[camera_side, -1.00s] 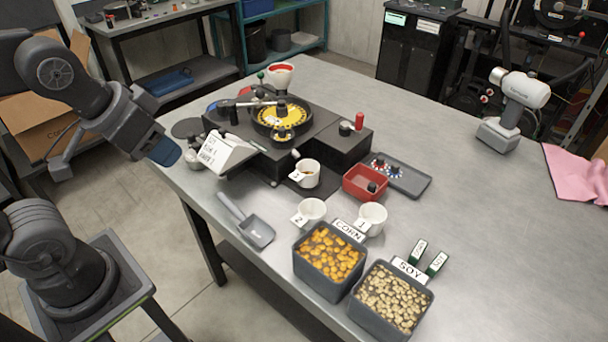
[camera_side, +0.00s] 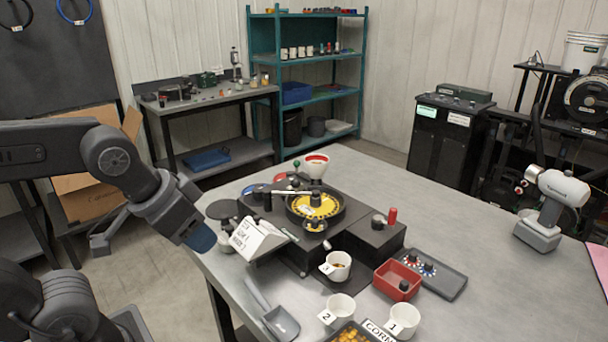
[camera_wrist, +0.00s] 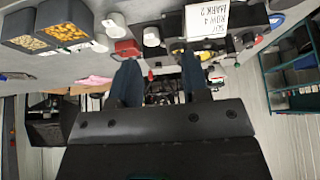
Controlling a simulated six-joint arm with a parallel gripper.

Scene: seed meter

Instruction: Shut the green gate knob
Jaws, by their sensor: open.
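A small green knob (camera_side: 296,163) stands upright on a thin stem at the back of the seed meter (camera_side: 315,207), just left of a white funnel with a red inside (camera_side: 315,165). My gripper (camera_side: 203,240) hangs over the table's left edge, left of and apart from the meter, well short of the green knob. In the wrist view my gripper (camera_wrist: 160,60) shows two spread dark blue fingers with nothing between them.
A white card reading SOY ROW 4 MARK 2 (camera_side: 257,238) stands at the meter's left front, near my gripper. Numbered cups, a red tray (camera_side: 397,281) and a grey scoop (camera_side: 280,322) lie in front. The table's right side has free room.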

